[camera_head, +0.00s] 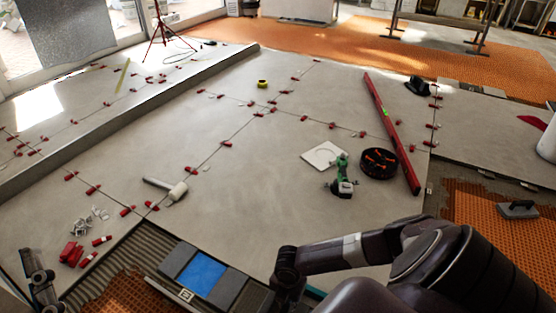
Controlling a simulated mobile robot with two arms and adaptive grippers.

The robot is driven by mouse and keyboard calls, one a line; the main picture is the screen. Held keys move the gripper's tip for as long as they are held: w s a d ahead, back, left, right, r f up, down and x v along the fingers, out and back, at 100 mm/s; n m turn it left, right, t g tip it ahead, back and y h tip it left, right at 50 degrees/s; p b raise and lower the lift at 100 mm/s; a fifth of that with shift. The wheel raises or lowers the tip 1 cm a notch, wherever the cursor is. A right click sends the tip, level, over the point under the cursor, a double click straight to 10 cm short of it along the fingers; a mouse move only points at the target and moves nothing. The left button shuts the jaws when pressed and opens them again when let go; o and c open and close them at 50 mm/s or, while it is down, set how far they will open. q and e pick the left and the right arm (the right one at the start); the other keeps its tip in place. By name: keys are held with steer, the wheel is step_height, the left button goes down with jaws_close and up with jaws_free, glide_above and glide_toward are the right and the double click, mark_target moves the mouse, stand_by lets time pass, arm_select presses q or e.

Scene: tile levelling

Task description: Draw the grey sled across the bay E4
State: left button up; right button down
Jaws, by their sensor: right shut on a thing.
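The grey sled (178,260) lies at the bottom of the head view, a low grey body with a blue panel (204,274) in its middle. My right gripper (284,288) is at its right end and is shut on it; the exact grip is partly hidden by the gripper and arm. In front and left of the sled is a bay with orange matting (118,294) and a strip of ridged grey mortar (150,246). My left gripper (42,285) is at the lower left edge, apart from the sled; its fingers are unclear.
Large grey tiles with red levelling clips spread behind. A white-headed mallet (170,189), red clips (71,254), a green tool (342,178), a black bucket (379,162) and a long red level (391,133) lie on them. A grey float (518,210) rests on orange matting at right.

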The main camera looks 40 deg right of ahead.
arm_select(q)
steer(key=w+f+g+y+p, duration=0.2)
steer(key=w+f+g, duration=0.2)
steer(key=f, duration=0.9)
steer(key=shift+a+f+g+y, duration=0.3)
steer(key=shift+a+g, duration=0.05)
steer(key=shift+g, duration=1.35)
arm_select(e)
steer(key=shift+s+d, duration=0.3)
steer(key=shift+s, duration=0.5)
steer(key=shift+s+d, duration=0.25)
steer(key=shift+s, duration=0.55)
steer(key=shift+s+d, duration=0.3)
steer(key=shift+s, duration=0.5)
steer(key=c, duration=1.8)
jaws_free()
steer(key=shift+c, duration=0.2)
step_height(320, 180, up, 12)
